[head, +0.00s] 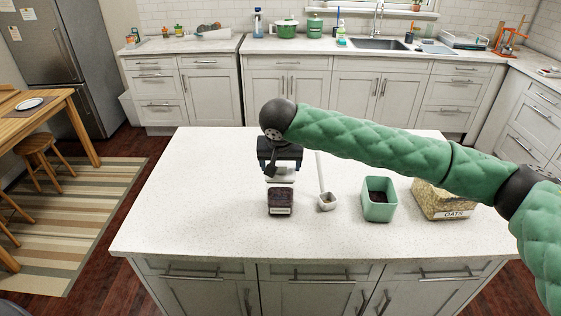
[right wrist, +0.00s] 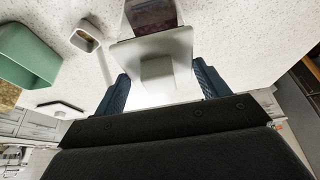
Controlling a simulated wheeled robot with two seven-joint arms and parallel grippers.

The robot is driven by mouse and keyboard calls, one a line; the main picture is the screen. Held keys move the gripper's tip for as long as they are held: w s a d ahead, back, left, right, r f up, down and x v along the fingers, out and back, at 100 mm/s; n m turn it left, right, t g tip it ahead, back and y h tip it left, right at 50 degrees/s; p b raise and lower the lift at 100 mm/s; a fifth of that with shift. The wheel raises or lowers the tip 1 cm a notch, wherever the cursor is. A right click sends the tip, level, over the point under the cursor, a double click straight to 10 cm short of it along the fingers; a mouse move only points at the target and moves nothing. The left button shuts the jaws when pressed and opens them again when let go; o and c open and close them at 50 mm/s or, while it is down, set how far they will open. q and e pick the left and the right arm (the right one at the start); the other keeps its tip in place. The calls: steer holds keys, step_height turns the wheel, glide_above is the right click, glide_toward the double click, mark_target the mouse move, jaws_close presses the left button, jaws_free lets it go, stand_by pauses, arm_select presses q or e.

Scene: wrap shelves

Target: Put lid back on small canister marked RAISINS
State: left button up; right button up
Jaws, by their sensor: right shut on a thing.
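The small canister (head: 279,203) stands on the island counter, clear-sided with dark contents and a pale front label too small to read. Its top looks open. It also shows at the top of the right wrist view (right wrist: 152,14). My right gripper (head: 280,160) points down just behind the canister, shut on a pale square lid (head: 281,175). In the right wrist view, the lid (right wrist: 135,52) with its raised square knob sits between my blue fingers (right wrist: 160,88). The lid appears above the counter, off the canister; its exact height is hard to tell. My left gripper is out of view.
A scoop (head: 326,201) with a long white handle lies right of the canister. Farther right stand an open green container (head: 379,211) with dark contents and a canister labelled OATS (head: 443,202). The left part of the island counter (head: 190,200) is clear.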

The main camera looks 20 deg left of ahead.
stand_by(0.6)
steer(key=shift+p, duration=0.7)
stand_by(0.5)
steer(key=shift+f, duration=0.45)
stand_by(0.8)
steer(key=shift+f+p, duration=0.25)
steer(key=shift+p, duration=0.15)
stand_by(0.4)
steer(key=o, duration=1.1)
steer(key=shift+c, duration=0.2)
